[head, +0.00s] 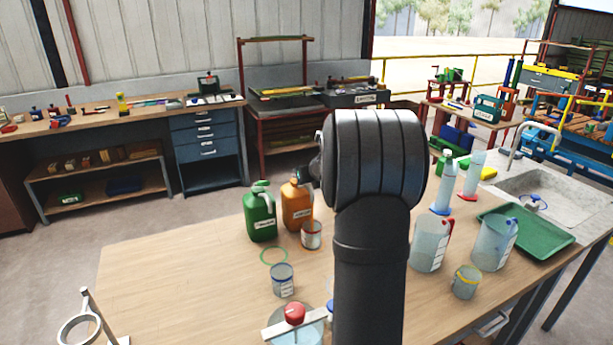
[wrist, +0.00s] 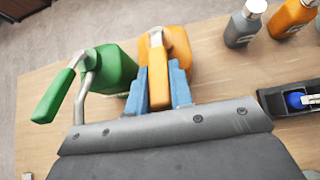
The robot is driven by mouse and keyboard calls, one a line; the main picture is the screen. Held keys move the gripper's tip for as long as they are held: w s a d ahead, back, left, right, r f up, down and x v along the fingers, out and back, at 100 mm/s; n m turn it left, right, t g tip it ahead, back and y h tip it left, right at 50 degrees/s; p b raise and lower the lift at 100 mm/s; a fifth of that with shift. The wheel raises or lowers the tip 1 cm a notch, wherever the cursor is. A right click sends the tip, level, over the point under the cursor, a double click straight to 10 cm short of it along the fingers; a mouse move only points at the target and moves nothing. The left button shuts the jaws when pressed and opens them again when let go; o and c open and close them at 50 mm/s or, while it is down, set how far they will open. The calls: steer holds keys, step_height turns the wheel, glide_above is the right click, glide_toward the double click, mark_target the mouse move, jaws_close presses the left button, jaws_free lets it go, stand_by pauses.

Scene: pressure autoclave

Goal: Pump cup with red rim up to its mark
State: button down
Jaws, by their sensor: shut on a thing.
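The cup (head: 311,238) with what looks like a red or orange rim stands on the table just in front of the orange pump jug (head: 297,208); its fill level is too small to read. The orange jug also shows in the wrist view (wrist: 177,75), with its orange pump lever (wrist: 158,80) pointing toward me. My gripper (wrist: 156,90) has its blue fingers on either side of this lever, shut on it. In the head view my wrist hides most of the gripper. The cup is not visible in the wrist view.
A green pump jug (head: 262,218) stands just left of the orange one; its lever (wrist: 55,95) is close to my fingers. A blue-rimmed cup (head: 283,281) and a green ring (head: 273,256) are in front. Pitchers (head: 430,245) and a yellow-rimmed cup (head: 465,284) stand right. The table's left is clear.

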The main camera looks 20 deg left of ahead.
steer(key=shift+s+f+t+y, duration=0.25)
steer(key=shift+f+t+y, duration=0.15)
steer(key=shift+t, duration=0.1)
steer(key=shift+d+f, duration=0.1)
steer(key=shift+f, duration=0.05)
steer(key=c, duration=1.3)
jaws_free()
steer(key=shift+d, duration=0.1)
steer(key=v, duration=1.7)
steer(key=shift+s+d+f, duration=0.1)
steer(key=shift+s+d, duration=0.05)
steer(key=shift+s, duration=0.05)
